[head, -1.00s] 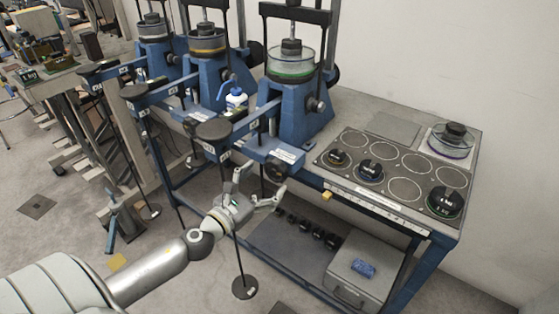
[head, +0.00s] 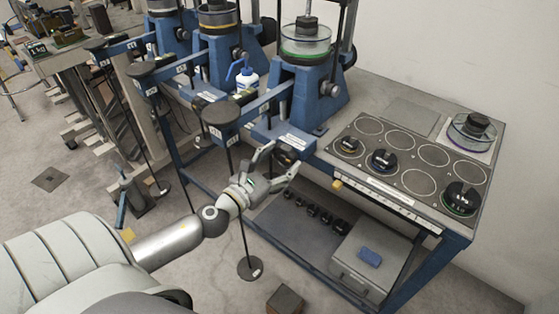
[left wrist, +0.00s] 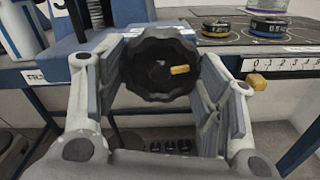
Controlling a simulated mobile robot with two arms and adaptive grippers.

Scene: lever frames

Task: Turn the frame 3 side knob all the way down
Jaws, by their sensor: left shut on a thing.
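The side knob (left wrist: 150,62) is a black, round, scalloped knob on the front of the nearest blue lever frame (head: 309,95). Its yellow mark points right and slightly up in the left wrist view. In the head view the knob (head: 285,156) is partly hidden by my fingers. My left gripper (head: 281,160) is shut on the knob, with one finger on each side of it; both fingers also show in the left wrist view (left wrist: 160,85). The frame's label is only partly readable. My right gripper is not in view.
The bench top (head: 395,100) holds several dark weights on the right. A yellow tab (head: 337,184) sits on the scale strip right of the knob. A lever with a round pad (head: 221,112) is left of my gripper. A grey box (head: 368,260) stands on the shelf below.

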